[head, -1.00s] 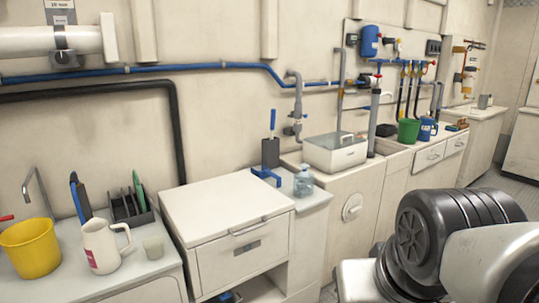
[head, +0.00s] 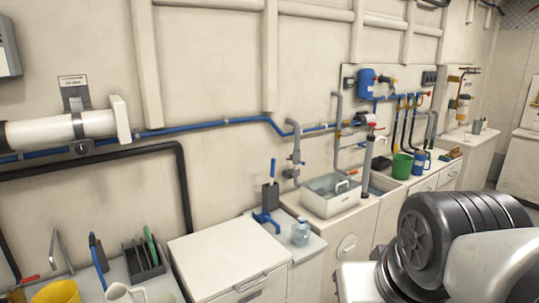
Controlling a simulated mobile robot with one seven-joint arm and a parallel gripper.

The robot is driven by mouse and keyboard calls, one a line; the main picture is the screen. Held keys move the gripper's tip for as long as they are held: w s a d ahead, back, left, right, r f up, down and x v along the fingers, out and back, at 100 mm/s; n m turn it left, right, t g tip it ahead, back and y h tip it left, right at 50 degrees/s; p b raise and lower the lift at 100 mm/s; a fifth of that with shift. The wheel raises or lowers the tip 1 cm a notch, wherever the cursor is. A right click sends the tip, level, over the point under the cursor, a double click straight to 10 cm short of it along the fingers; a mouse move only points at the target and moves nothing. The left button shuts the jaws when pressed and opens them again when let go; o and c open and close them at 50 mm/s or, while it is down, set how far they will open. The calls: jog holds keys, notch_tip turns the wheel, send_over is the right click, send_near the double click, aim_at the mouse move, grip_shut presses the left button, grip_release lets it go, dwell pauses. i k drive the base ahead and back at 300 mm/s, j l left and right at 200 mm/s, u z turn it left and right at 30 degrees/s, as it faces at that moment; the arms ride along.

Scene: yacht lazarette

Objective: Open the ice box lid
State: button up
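A white chest (head: 232,268) with a flat top stands at the lower middle of the head view. It looks like the ice box. Its lid (head: 222,252) lies flat and looks shut. A handle (head: 252,282) runs along its front edge at the right; the lower front is cut off by the frame. My gripper is not in view. Only a dark ribbed joint and pale links of my own arm show at the lower right, apart from the chest in the picture.
Left of the chest, a counter holds a yellow bucket (head: 57,292), a white jug (head: 122,293) and a dark rack (head: 144,262). Right of it are a clear bottle (head: 300,233), a blue-based stand (head: 268,218) and a white basin (head: 330,204). Pipes line the wall.

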aim_at(211, 262)
jog(key=i+j+u, duration=0.1)
jog(key=i+u, duration=0.15)
jog(key=i, duration=0.2)
jog(key=i+u, duration=0.3)
jog(key=i, duration=0.2)
